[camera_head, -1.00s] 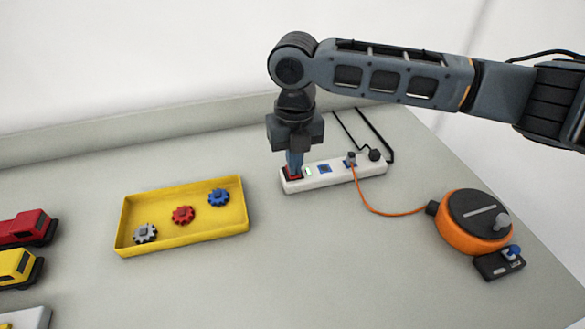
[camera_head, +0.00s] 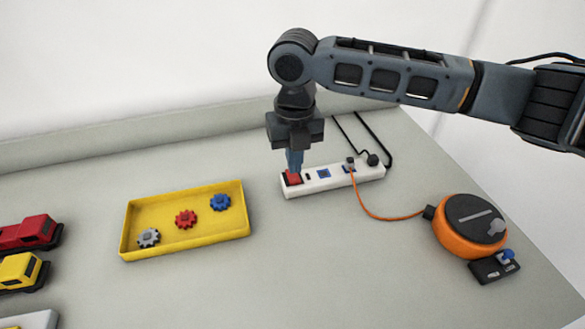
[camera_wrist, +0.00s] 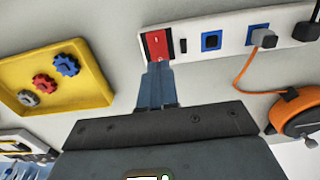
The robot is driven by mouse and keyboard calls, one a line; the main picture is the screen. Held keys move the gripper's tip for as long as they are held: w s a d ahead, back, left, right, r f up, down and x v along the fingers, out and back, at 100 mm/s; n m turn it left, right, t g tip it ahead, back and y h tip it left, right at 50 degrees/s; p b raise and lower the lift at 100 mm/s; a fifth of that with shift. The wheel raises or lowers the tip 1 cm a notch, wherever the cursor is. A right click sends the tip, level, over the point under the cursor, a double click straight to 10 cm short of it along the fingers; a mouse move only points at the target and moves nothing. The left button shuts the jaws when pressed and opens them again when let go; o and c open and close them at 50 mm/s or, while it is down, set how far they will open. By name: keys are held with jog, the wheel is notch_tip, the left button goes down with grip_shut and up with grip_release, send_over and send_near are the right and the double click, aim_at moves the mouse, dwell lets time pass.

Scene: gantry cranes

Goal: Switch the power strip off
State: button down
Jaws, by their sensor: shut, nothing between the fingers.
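The white power strip (camera_head: 337,183) lies at the back of the table; it also shows in the wrist view (camera_wrist: 195,48). Its red rocker switch (camera_wrist: 156,44) is at the left end. Beside the switch is a small indicator window (camera_wrist: 183,46), which is dark. My gripper (camera_head: 294,171) is shut and empty, pointing down, with its fingertips at the red switch and covering part of it. In the wrist view the fingertips (camera_wrist: 159,68) overlap the switch's near edge; whether they touch is hard to tell.
An orange cable runs from a grey plug (camera_wrist: 263,39) in the strip to an orange reel (camera_head: 463,240) at right. A black plug (camera_head: 372,160) sits at the strip's right end. A yellow tray (camera_head: 185,249) with gears is at left, toy trucks (camera_head: 22,270) farther left.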

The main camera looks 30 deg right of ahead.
aim_at(294, 179)
jog(key=shift+r+p, duration=1.45)
jog(key=shift+r, duration=0.7)
